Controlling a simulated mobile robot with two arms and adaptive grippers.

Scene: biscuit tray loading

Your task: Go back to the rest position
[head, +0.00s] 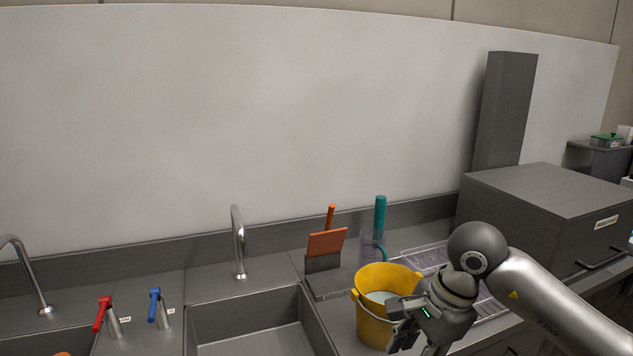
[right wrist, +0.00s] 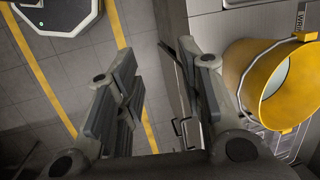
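My right arm comes in from the right in the head view, and its gripper (head: 408,328) hangs beside the yellow bucket, overlapping its right front side in the picture. In the right wrist view the two fingers of the right gripper (right wrist: 160,85) stand apart with nothing held between them. Floor and the counter's front show in the gap. The yellow bucket (head: 372,326) stands upright on the counter with something pale inside. In the wrist view the bucket (right wrist: 240,62) is to the right, outside the fingers. My left gripper is not in view.
An orange tool (head: 326,243) and a teal bottle-like item (head: 380,215) stand behind the bucket. A wire rack (head: 425,256) and a large grey box (head: 545,195) are to the right. Sinks with taps (head: 239,245) are left. Floor with yellow lines (right wrist: 45,75) lies below.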

